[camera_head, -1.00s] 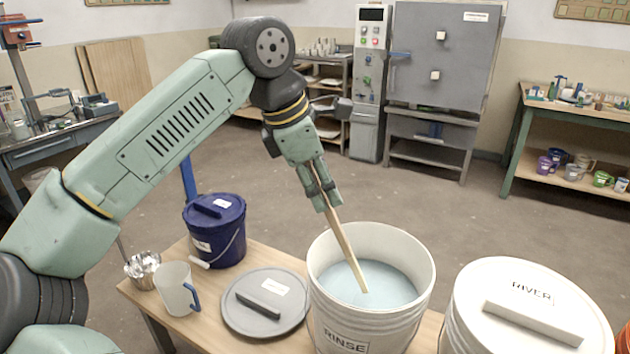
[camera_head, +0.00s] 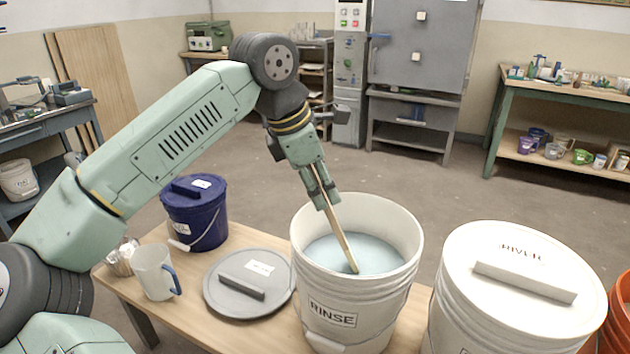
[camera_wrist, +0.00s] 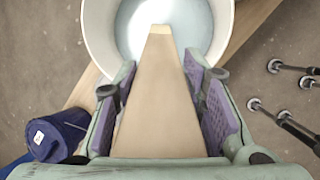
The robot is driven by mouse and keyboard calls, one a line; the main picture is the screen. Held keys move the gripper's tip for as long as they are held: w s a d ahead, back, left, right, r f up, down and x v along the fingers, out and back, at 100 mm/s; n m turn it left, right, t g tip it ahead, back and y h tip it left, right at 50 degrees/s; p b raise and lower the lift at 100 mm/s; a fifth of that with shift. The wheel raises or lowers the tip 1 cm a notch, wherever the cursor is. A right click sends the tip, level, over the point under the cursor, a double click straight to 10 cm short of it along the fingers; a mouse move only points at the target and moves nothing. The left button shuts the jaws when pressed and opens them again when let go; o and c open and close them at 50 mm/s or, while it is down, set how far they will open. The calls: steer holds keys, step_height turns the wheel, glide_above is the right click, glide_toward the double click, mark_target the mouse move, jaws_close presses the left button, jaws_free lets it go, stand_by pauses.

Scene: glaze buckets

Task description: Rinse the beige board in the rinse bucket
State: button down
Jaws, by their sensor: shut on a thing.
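My gripper (camera_head: 321,196) is shut on the beige board (camera_head: 343,235), which slants down into the rinse bucket (camera_head: 313,268). The board's lower end meets the pale blue liquid (camera_head: 375,257); how deep it goes I cannot tell. The bucket is white, open and labelled RINSE. In the wrist view the board (camera_wrist: 160,95) lies between the two finger pads and points at the bucket (camera_wrist: 98,35). The upper end of the board is hidden by the fingers in the head view.
A grey lid (camera_head: 215,292) lies left of the bucket on the wooden table (camera_head: 265,338). A mug (camera_head: 152,272) and a lidded blue bucket (camera_head: 208,222) stand further left. A lidded white bucket (camera_head: 470,300) marked RIVER stands close on the right.

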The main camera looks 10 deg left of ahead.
mark_target(328, 203)
steer(key=shift+b+x, duration=1.35)
steer(key=shift+x, duration=1.2)
